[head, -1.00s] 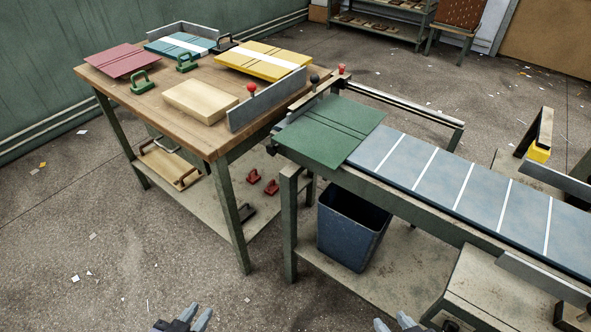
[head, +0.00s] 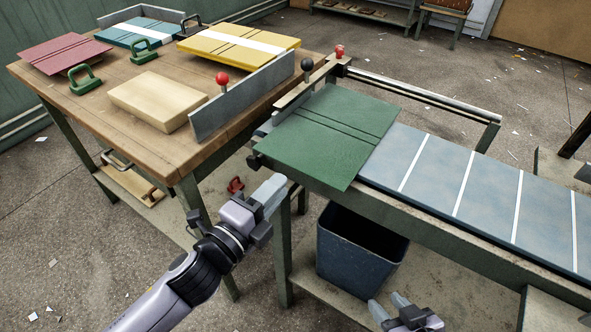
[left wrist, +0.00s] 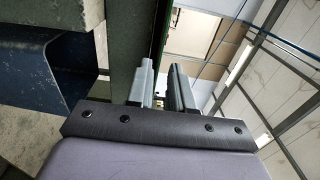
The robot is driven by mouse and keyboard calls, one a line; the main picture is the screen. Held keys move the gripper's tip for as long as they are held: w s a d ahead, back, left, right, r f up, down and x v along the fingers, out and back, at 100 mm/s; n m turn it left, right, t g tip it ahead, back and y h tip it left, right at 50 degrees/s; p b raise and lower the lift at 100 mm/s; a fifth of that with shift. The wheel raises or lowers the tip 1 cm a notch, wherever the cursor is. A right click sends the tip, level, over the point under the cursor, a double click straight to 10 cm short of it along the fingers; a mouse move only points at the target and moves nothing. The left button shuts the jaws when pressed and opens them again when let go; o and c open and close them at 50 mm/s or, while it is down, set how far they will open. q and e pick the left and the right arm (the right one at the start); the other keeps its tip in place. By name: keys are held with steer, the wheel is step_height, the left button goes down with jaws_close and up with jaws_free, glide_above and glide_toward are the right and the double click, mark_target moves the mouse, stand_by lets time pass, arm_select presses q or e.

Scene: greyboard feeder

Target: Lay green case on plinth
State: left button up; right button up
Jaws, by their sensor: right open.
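The green case (head: 325,137) is a flat board with two grooves, lying at the left end of the blue belt, its near edge overhanging. A pale wooden block (head: 157,98), which looks like the plinth, lies bare on the wooden table, left of the case. My left gripper (head: 270,194) is just below and in front of the case's near left corner, apart from it in the head view. In the left wrist view its two fingers (left wrist: 161,86) are parted with nothing clearly between them. My right gripper (head: 389,306) is open and empty at the bottom, below the belt.
A grey upright plate (head: 243,95) with a red knob stands between block and case. Red, teal and yellow cases (head: 238,46) and green handles (head: 85,80) lie on the table. A blue bin (head: 350,260) stands under the belt (head: 470,190).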

mark_target(295, 168)
arm_select(q)
steer(key=shift+b+x, duration=0.5)
steer(key=shift+x, duration=2.95)
arm_select(e)
steer(key=shift+a+f, duration=0.1)
steer(key=shift+f, duration=0.6)
arm_select(q)
jaws_close()
step_height(295, 168, up, 3)
steer(key=p, duration=0.3)
steer(key=shift+f, duration=0.2)
arm_select(e)
step_height(295, 168, up, 3)
steer(key=shift+f, duration=0.15)
